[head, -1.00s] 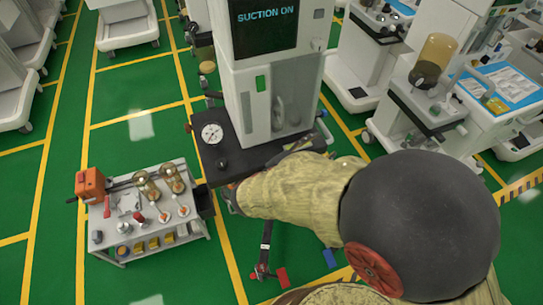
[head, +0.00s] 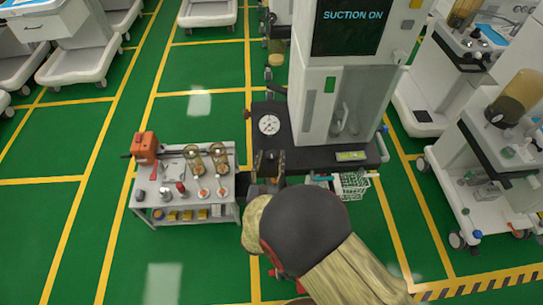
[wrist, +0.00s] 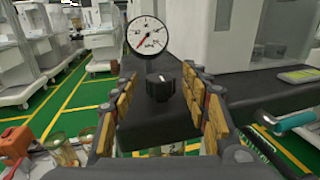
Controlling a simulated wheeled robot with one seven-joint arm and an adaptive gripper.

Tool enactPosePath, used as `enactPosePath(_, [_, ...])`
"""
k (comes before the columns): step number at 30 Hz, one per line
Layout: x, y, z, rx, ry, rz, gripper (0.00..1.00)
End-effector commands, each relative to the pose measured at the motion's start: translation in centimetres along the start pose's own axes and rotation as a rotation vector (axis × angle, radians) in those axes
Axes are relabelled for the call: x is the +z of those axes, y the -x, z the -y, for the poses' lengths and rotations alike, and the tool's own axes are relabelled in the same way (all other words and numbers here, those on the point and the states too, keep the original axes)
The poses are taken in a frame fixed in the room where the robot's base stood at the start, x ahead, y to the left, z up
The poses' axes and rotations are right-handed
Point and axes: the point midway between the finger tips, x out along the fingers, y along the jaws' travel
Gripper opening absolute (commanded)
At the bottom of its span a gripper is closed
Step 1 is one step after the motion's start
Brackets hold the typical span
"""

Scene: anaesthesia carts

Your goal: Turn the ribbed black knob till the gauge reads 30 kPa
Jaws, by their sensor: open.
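The ribbed black knob (wrist: 160,86) stands on the black shelf (wrist: 210,82) of the cart, between and beyond my open fingers in the wrist view. The round white gauge (wrist: 147,36) is behind it; its red needle points to the lower left, and its figures are too small to read. The gauge also shows in the head view (head: 269,124). My gripper (wrist: 158,105) is open, with padded fingers on either side of the knob and apart from it.
The white cart tower (head: 345,80) with a "SUCTION ON" screen rises behind the shelf. A small trolley (head: 147,187) with jars and an orange box (head: 145,146) stands close on the left. A wire basket (head: 353,185) hangs at the shelf's right front.

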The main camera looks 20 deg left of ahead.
Motion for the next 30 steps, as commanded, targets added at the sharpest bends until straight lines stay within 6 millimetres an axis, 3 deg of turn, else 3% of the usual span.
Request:
enactPosePath(6, [-0.1,-1.7,0.1,-0.001,-0.001,0.0,0.46])
enactPosePath(14, [0.0,-1.9,0.0,0.0,-0.001,0.0,0.46])
enactPosePath(30, [0.0,-1.9,0.0,0.0,-0.001,0.0,0.17])
